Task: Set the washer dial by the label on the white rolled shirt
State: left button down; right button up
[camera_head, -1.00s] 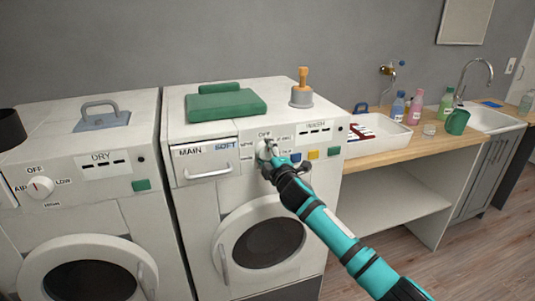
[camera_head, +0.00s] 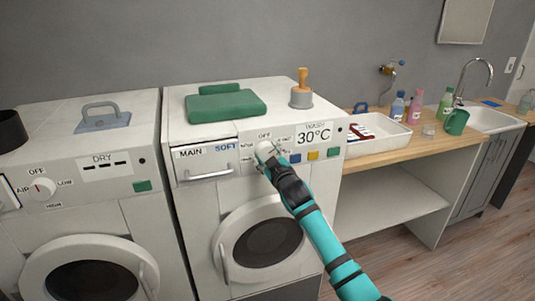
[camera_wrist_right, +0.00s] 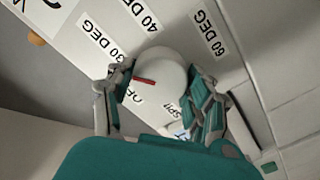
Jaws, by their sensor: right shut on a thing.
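The washer dial (camera_head: 264,149) is a white round knob on the front panel of the right-hand machine. My right gripper (camera_head: 269,156) is shut on it, one finger on each side in the wrist view. There the dial (camera_wrist_right: 160,75) shows a red mark on its face, toward the left side. Printed labels around it read 30 DEG, 40 DEG and 60 DEG, with OFF and SPIN partly covered by the fingers. The WASH display (camera_head: 314,134) reads 30°C. The white rolled shirt and its label are not in view. My left gripper is not in view.
A dryer (camera_head: 75,140) with its own dial (camera_head: 40,188) stands at the left. A wooden counter (camera_head: 385,145) with a white tray, bottles and sink is at the right.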

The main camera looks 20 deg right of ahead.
jog(key=shift+f+m, duration=0.1)
jog(key=shift+m, duration=0.3)
jog(key=o, duration=1.2)
jog(key=s, duration=1.2)
jog(key=shift+d, duration=0.2)
